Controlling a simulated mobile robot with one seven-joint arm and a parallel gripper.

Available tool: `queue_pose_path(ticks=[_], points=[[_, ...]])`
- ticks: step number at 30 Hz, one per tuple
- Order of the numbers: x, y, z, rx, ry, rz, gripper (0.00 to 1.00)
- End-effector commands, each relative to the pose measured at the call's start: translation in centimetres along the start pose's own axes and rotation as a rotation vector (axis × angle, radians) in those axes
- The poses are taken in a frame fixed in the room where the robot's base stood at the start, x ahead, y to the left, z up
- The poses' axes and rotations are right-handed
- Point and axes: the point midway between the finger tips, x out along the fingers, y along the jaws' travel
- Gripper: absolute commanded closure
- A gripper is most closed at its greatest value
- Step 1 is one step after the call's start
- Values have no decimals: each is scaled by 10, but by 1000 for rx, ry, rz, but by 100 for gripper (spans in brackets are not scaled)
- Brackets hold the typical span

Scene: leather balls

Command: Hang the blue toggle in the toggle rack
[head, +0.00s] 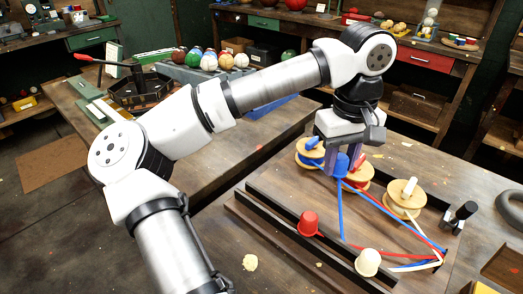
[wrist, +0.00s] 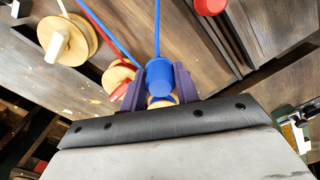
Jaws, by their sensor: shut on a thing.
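The blue toggle (head: 341,163) is between the fingers of my gripper (head: 345,168), above the board near the spools. It also shows in the wrist view (wrist: 160,76) between the purple fingers (wrist: 160,92), with blue cord running from it. The toggle rack (head: 335,254) is a pair of dark parallel rails toward the front of the board. The red toggle (head: 309,222) and the white toggle (head: 367,262) sit at the rack, apart from each other. The red toggle also shows at the top of the wrist view (wrist: 210,5).
Wooden spools for blue (head: 309,151), red (head: 358,181) and white cord (head: 403,194) stand behind the rack. Leather balls (head: 209,60) sit on the back bench.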

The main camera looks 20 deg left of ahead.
Motion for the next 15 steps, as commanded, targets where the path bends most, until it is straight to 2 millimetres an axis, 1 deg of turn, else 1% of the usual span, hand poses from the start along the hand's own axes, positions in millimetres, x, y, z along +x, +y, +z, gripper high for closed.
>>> queue_pose_path(ticks=[1, 3, 6, 10, 12, 15], points=[[-3, -23, -12, -50, 1, -1, 90], [-6, -51, -23, -107, 1, -1, 90], [-10, -86, -35, -176, 1, -1, 90], [-12, -121, -42, -243, 1, -1, 90], [-12, -132, -44, -264, 0, -1, 90], [-12, -142, -45, -283, 0, -1, 90]])
